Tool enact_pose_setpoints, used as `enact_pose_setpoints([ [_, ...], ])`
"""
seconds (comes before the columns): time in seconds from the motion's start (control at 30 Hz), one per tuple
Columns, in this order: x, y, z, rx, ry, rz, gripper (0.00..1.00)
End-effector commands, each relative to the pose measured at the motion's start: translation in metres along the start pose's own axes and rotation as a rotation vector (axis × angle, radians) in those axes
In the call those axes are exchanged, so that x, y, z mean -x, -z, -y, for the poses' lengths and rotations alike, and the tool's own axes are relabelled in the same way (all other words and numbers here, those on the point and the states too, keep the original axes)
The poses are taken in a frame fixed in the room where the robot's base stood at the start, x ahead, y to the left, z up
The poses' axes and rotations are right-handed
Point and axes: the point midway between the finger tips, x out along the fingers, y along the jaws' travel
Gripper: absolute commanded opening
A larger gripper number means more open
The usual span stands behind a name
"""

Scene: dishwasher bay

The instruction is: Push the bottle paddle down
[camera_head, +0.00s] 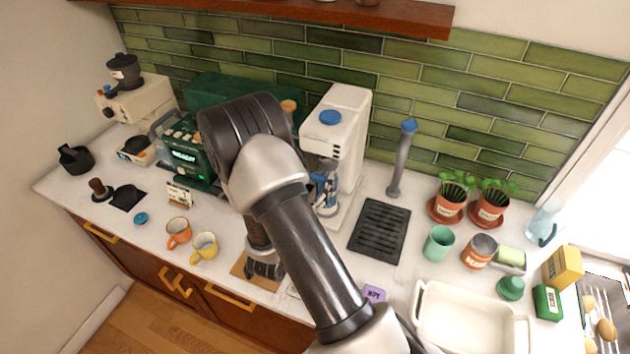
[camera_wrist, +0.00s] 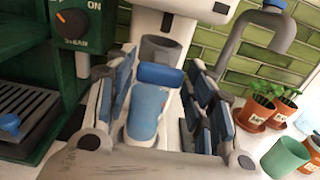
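The white machine (camera_head: 345,125) with a round blue button on top stands against the tiled wall; its front and spout fill the upper middle of the wrist view (camera_wrist: 160,50). Below the spout is an upright light-blue piece (camera_wrist: 147,108) with a dark-blue band across its top. I cannot tell whether it is the bottle or the paddle. My gripper (camera_wrist: 162,78) has its white and blue fingers spread, one on each side of this piece. A gap shows on the right; contact on the left is unclear. My arm hides part of this area in the head view.
The green coffee machine (camera_head: 185,145) stands close on the left. A grey tap (camera_head: 402,160) and black drain grid (camera_head: 380,230) are on the right. A green mug (camera_head: 438,243), a can (camera_head: 480,251) and potted plants (camera_head: 450,200) stand farther right. Orange (camera_head: 178,232) and yellow (camera_head: 204,247) mugs stand in front.

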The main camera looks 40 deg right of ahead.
Motion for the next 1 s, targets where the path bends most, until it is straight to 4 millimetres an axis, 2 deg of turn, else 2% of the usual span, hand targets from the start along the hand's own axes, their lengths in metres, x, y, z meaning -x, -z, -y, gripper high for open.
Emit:
enact_pose_setpoints([
  [0.13, 0.0, -0.001, 0.0, -0.001, 0.0, 0.003, 0.61],
  [0.43, 0.0, -0.002, -0.001, -0.002, 0.0, 0.005, 0.62],
  [0.57, 0.008, -0.002, -0.002, -0.002, -0.002, 0.005, 0.62],
  [0.67, 0.023, -0.002, -0.002, 0.001, -0.005, 0.003, 0.62],
  [1.0, 0.095, -0.001, -0.002, 0.001, -0.007, 0.004, 0.62],
])
